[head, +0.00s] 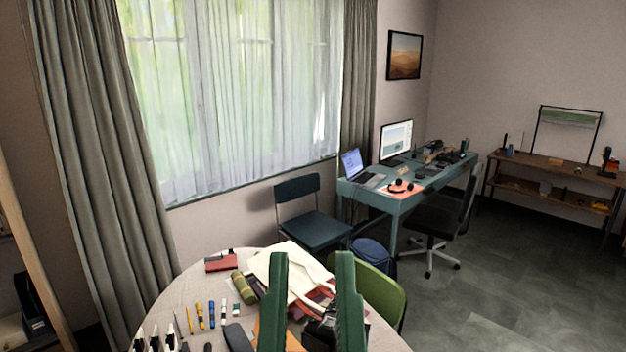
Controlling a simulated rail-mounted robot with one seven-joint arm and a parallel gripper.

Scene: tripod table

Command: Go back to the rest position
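My gripper (313,262) shows at the bottom centre of the head view as two green fingers pointing up. The fingers stand well apart and nothing is visibly held between them. They appear in front of the round table (190,290), overlapping the view of its items. The gripper's base is cut off by the bottom edge of the picture.
On the table lie a white cloth (262,264), a red box (220,262), a green roll (243,287) and several pens. A green chair (378,292) stands close at the table's right. A blue chair (308,222) and a desk (405,200) are beyond. The floor (520,290) at right is clear.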

